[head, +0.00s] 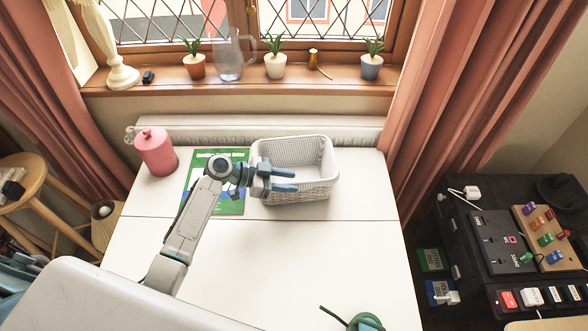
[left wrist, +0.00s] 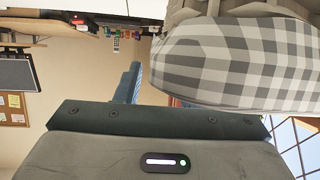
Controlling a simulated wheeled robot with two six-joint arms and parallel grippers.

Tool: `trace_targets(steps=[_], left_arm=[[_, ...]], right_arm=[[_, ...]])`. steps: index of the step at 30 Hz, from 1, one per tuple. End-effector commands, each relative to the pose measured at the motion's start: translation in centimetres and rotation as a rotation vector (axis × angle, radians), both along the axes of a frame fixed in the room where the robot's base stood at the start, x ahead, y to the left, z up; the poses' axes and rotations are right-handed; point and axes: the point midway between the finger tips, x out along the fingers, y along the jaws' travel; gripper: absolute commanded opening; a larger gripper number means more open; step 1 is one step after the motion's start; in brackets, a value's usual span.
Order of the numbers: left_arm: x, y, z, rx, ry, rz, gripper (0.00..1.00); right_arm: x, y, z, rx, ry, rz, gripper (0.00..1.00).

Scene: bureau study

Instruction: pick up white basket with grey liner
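The white basket (head: 313,190), an open woven tub, stands upright at the back of the white desk (head: 290,260). My left gripper (head: 296,181) is at its left side, with two blue-grey fingers, a gap between them, pointing right across its near left part. I cannot tell whether they touch it. In the left wrist view, a grey-and-white checked liner (left wrist: 235,65) fills the upper right, close to the gripper. One finger (left wrist: 130,82) shows there; the other is not clearly visible.
A pink canister (head: 156,153) and a green booklet (head: 232,206) are left of the basket. Potted plants (head: 275,64) and a glass jug (head: 229,60) line the windowsill behind. The desk's middle is clear.

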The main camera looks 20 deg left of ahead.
Motion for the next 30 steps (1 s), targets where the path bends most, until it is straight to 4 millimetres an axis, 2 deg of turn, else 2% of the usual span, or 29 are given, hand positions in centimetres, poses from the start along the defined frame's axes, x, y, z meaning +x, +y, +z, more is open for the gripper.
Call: trace_targets(steps=[3, 11, 16, 30], left_arm=[[0.39, -0.94, -0.31, -0.001, 0.001, -0.001, 0.36], [0.43, -1.03, -0.57, 0.001, 0.0, 0.0, 0.34], [0.42, -1.03, -0.57, 0.001, 0.001, -0.001, 0.0], [0.38, -1.02, -0.58, 0.0, 0.002, -0.001, 0.0]], right_arm=[[0.03, -0.27, 0.58, -0.003, 0.0, 0.001, 0.36], [0.08, -0.82, 0.52, -0.009, 0.001, 0.002, 0.36], [0.08, -0.81, 0.52, -0.008, 0.001, 0.002, 0.36], [0.11, -0.13, 0.47, -0.001, 0.001, 0.0, 0.36]])
